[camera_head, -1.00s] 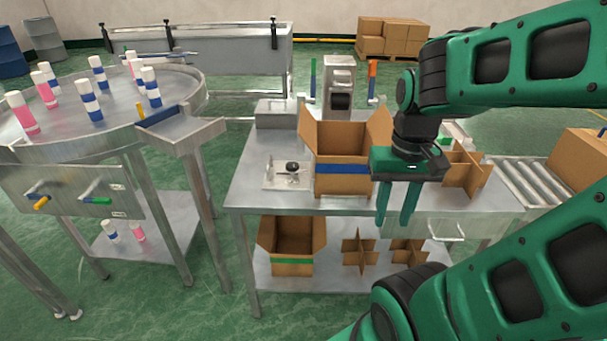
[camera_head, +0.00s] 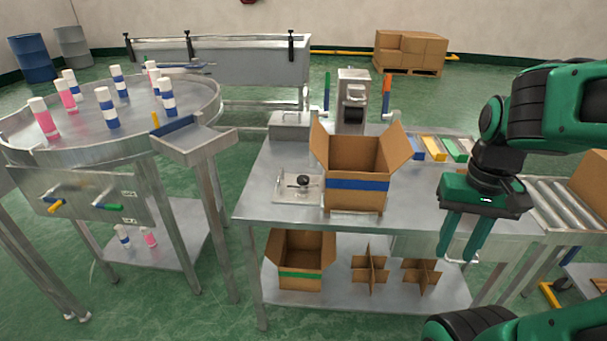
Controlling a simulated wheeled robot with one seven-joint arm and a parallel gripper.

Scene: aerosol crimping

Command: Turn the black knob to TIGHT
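A small black knob (camera_head: 304,181) sits on a flat metal plate (camera_head: 284,194) on the steel table, just left of the open cardboard box with the blue band. Any marking by the knob is too small to read. My gripper (camera_head: 458,250) is to the right of that box, near the table's front right edge, and well apart from the knob. Its two green fingers point down with a gap between them, and nothing is seen in the gap.
The blue-banded cardboard box (camera_head: 358,184) stands between knob and gripper. A metal machine with a black part (camera_head: 354,93) is behind it, flanked by green-blue and orange handles. A round table (camera_head: 110,140) with cans stands left. A roller conveyor (camera_head: 556,200) is right.

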